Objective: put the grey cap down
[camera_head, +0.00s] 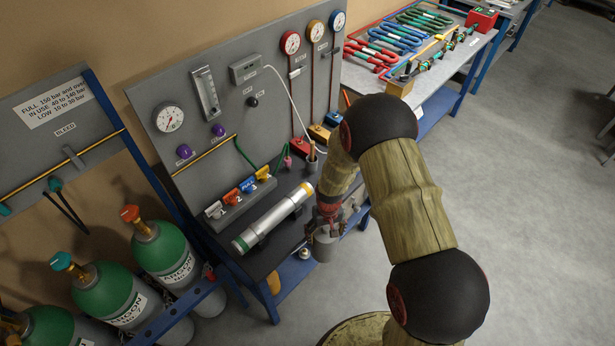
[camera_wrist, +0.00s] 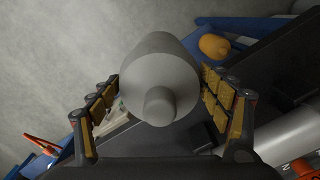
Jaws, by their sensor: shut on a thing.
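The grey cap (camera_wrist: 158,70) is a rounded cylinder with a small stub on its end. It sits between the two padded fingers of my gripper (camera_wrist: 165,100) in the wrist view. In the head view the grey cap (camera_head: 323,247) hangs below my gripper (camera_head: 326,228), around the front edge of the dark bench top (camera_head: 262,262). Its underside shows no clear contact with any surface. A silver tube (camera_head: 268,222) with yellowish and green ends lies on the bench left of the cap. My arm hides part of the bench's right end.
A grey gauge panel (camera_head: 225,110) rises behind the bench. Coloured numbered blocks (camera_head: 240,193) stand behind the tube, and red, yellow and blue blocks (camera_head: 318,133) stand farther right. Green gas cylinders (camera_head: 165,250) are at left. Open floor (camera_head: 540,180) is at right.

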